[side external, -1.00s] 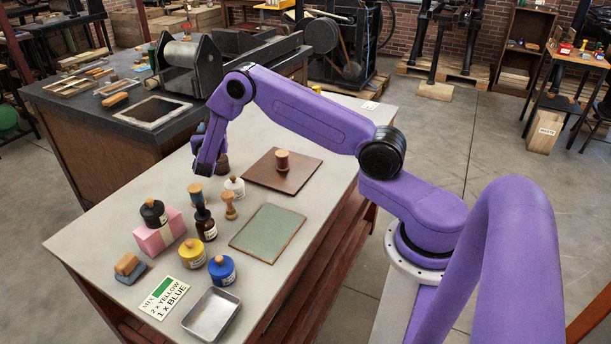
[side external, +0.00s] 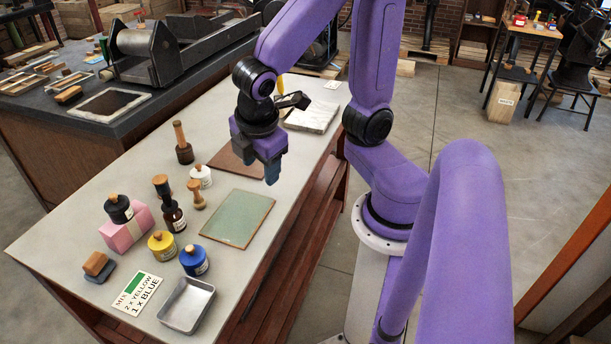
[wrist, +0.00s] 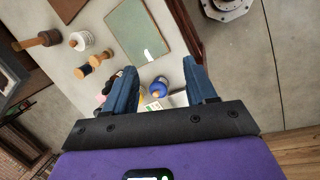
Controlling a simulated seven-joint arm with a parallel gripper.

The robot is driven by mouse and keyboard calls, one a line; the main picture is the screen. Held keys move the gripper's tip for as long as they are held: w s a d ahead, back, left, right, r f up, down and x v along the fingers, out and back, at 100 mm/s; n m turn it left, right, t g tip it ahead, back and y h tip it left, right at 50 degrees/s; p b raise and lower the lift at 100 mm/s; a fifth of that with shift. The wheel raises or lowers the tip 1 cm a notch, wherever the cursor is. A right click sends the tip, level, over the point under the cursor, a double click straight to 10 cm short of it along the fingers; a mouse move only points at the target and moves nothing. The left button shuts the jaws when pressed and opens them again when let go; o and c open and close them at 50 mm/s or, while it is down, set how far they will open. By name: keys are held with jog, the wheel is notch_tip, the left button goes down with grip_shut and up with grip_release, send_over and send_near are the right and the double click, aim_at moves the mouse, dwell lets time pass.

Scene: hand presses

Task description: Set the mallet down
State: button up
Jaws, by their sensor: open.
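The mallet (side external: 182,143) stands upright on its dark head on the grey table, with its wooden handle pointing up. It stands clear of my gripper, near the far table edge. It also shows at the upper left of the wrist view (wrist: 36,41). My gripper (side external: 272,176) is to the right of the mallet, over the brown board (side external: 226,160), pointing down. In the wrist view my gripper's two blue fingers (wrist: 160,88) are spread apart with nothing gripped between them.
Left of the green plate (side external: 237,218) stand several jars and bottles, including a white jar (side external: 201,176), yellow jar (side external: 162,244) and blue jar (side external: 194,260). A metal tray (side external: 187,304) and a recipe card (side external: 138,293) lie in front. A pale slab (side external: 312,117) lies at the back.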

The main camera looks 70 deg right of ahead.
jog(key=s+a+m+g+y, duration=0.1)
jog(key=s+y, duration=0.2)
jog(key=s, duration=0.6)
jog(key=shift+s+a+r+g, duration=0.2)
jog(key=shift+s+g, duration=0.1)
jog(key=shift+g, duration=0.1)
